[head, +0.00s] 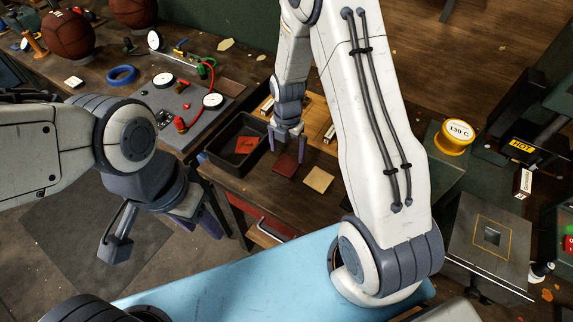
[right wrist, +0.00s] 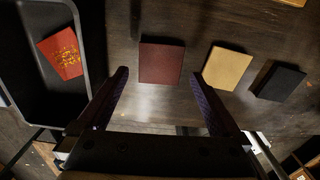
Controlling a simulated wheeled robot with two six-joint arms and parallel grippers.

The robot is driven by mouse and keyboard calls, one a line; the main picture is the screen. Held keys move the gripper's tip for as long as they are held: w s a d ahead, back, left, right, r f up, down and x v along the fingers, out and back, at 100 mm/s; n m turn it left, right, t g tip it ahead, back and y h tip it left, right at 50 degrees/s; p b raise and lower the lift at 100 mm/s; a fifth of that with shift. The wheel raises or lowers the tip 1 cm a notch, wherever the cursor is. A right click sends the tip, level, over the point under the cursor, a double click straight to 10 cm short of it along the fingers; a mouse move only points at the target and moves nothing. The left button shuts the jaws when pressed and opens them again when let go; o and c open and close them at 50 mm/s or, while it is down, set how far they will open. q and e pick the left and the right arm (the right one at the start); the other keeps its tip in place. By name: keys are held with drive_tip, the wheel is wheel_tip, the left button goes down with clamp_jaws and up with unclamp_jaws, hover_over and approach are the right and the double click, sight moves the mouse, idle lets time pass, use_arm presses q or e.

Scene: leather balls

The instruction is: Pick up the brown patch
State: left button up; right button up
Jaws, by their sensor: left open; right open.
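The brown patch (head: 286,165) is a dark reddish-brown square lying flat on the wooden bench. In the right wrist view the brown patch (right wrist: 161,63) lies ahead of and between the fingers, apart from both. My right gripper (head: 286,142) is open and empty above the bench, just behind the patch in the head view; it also shows in the right wrist view (right wrist: 162,85). My left gripper (head: 205,226) is open and empty, low at the left, in front of the bench and far from the patch.
A tan patch (right wrist: 227,68) and a black patch (right wrist: 279,82) lie right of the brown one. A black tray (head: 221,165) at the left holds a red patch (head: 246,145). A yellow gauge (head: 454,137) reading 130 C and a press (head: 490,240) stand at right.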

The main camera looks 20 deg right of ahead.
sight(287, 164)
wheel_tip(287, 164, down, 5)
drive_tip(key=shift+s+r+p, duration=0.1)
drive_tip(key=shift+r+p, duration=0.1)
drive_tip(key=shift+p, duration=0.75)
drive_tip(key=shift+f, duration=0.35)
drive_tip(key=shift+c, duration=0.3)
drive_tip(key=c, duration=1)
drive_tip(key=shift+c, duration=0.2)
drive_tip(key=shift+r, duration=0.15)
